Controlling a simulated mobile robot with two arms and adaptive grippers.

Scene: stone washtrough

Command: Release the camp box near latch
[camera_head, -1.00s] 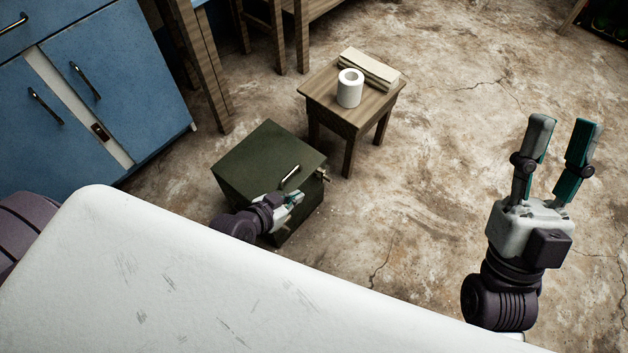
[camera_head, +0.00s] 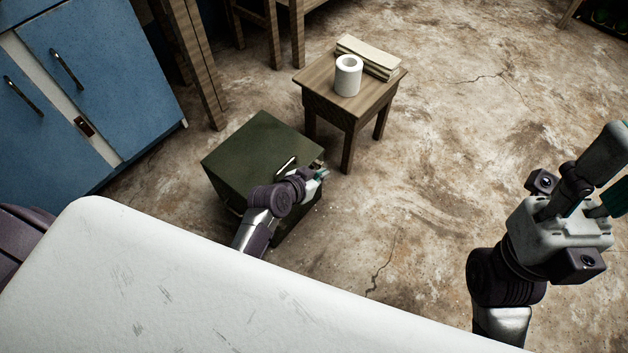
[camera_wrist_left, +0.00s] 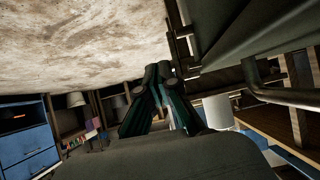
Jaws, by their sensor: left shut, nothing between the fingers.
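The dark green camp box (camera_head: 250,150) stands on the floor beyond the white trough, its lid looking closed. A pale handle (camera_head: 286,165) lies on its lid. My left gripper (camera_head: 322,174) is shut and empty at the box's right side, by the near corner. It hides the latch area in the head view. In the left wrist view my shut fingers (camera_wrist_left: 160,75) are close beside the box (camera_wrist_left: 250,35), with metal fittings (camera_wrist_left: 184,32) on its edge; contact cannot be told. My right gripper (camera_head: 608,185) is open and empty at the right edge, fingers partly cut off.
The white trough (camera_head: 180,280) fills the foreground. Blue cabinets (camera_head: 95,75) are at left. The floor (camera_head: 450,130) to the right is clear.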

